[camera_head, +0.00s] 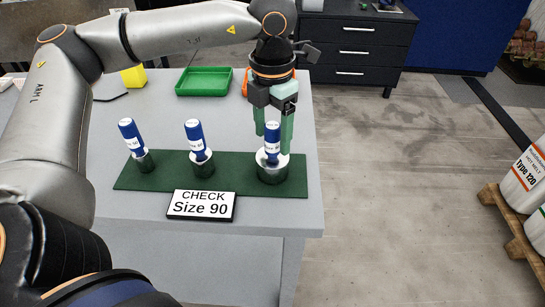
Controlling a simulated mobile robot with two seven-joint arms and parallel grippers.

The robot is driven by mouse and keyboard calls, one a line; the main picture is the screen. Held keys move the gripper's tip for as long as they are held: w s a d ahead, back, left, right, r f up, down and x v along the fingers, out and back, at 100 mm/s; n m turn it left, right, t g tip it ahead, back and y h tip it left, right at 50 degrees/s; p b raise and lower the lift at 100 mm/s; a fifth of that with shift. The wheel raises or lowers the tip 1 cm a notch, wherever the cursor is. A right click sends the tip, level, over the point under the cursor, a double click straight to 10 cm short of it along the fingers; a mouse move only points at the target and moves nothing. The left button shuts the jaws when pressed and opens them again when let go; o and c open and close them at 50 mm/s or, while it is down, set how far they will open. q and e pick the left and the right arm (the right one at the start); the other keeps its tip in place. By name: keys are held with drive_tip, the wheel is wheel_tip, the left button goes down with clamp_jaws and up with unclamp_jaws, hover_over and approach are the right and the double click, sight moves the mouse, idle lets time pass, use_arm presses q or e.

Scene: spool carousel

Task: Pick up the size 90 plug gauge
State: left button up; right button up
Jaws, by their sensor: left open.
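Three plug gauges with blue handles and white labels stand on a green mat (178,184) on the grey table. The left gauge (130,138) and the middle gauge (196,140) lean slightly in metal bases. The right gauge (271,154) sits in the widest base. The labels on the handles are too small to read. A sign (202,205) at the front reads "CHECK Size 90". My left gripper (273,138) is open and points down, with its green fingers either side of the right gauge's handle top. Whether they touch it is unclear. My right gripper is not in view.
A green tray (204,92) and a yellow block (134,77) lie at the back of the table (120,215). An orange item (245,84) is beside the tray. A dark drawer cabinet (352,52) stands behind. Floor is clear to the right, up to white containers (525,180) on a pallet.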

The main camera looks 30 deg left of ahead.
use_arm(q)
wheel_tip(320, 180, down, 2)
drive_tip(key=shift+f, duration=0.1)
clamp_jaws()
idle(0.6)
drive_tip(key=shift+w, duration=0.1)
idle(0.8)
